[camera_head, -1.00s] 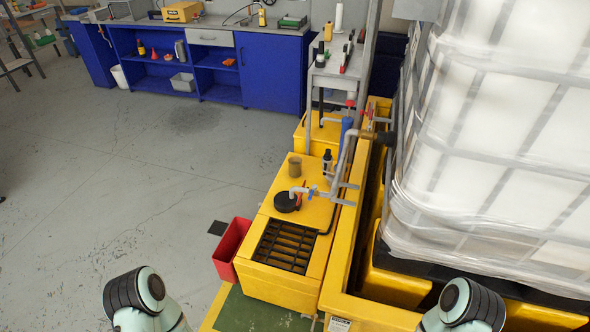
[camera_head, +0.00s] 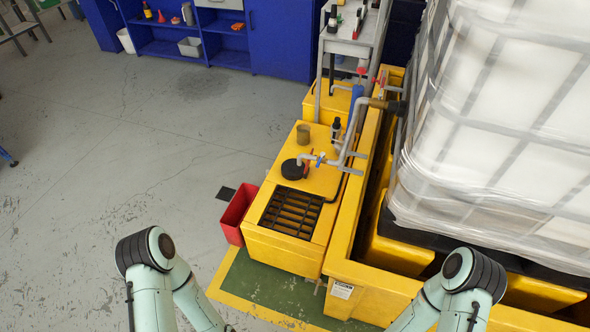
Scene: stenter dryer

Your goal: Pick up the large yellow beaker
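A brownish-yellow cup-like vessel (camera_head: 303,135), which looks like the large yellow beaker, stands upright on top of the yellow cabinet, towards its far left edge. A black round container (camera_head: 292,169) sits in front of it and a dark bottle (camera_head: 336,129) stands to its right. Nothing touches the beaker from my side. Both my arms come in at the bottom edge, well short of the cabinet's top. Neither gripper can be made out in the picture.
Grey pipework with a blue-handled valve (camera_head: 321,159) runs over the cabinet (camera_head: 283,254) right of the beaker. A dark grate (camera_head: 292,212) lies in its near top. A red bin (camera_head: 236,214) stands at its left side. A wrapped white tank (camera_head: 500,120) fills the right. The left floor is clear.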

